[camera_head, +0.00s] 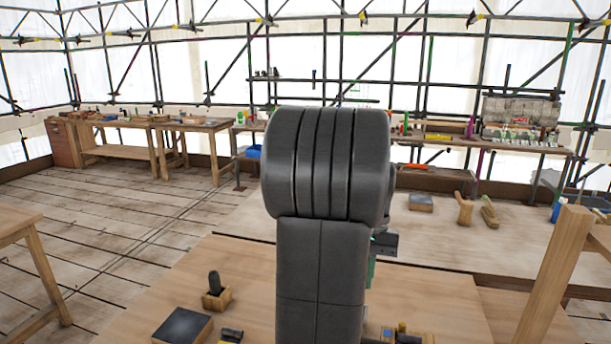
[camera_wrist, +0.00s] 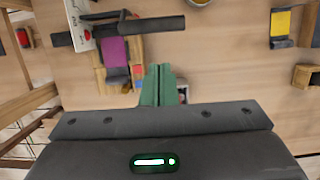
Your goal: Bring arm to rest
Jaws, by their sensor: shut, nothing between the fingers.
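My arm stands upright in the middle of the head view, its dark grey links hiding part of the workbench (camera_head: 440,297) behind them. My gripper (camera_wrist: 158,75) shows in the wrist view as two green fingers pressed together, with nothing between them. The fingers point over the wooden bench top. A small part of the green fingers also shows at the right edge of the arm in the head view; the rest is hidden.
In the wrist view, a dark bar (camera_wrist: 150,27), a purple piece (camera_wrist: 115,52) and a white card (camera_wrist: 79,22) lie near the fingers. A yellow-topped block (camera_wrist: 286,23) is at right. In the head view, a wooden post (camera_head: 550,265) rises at right.

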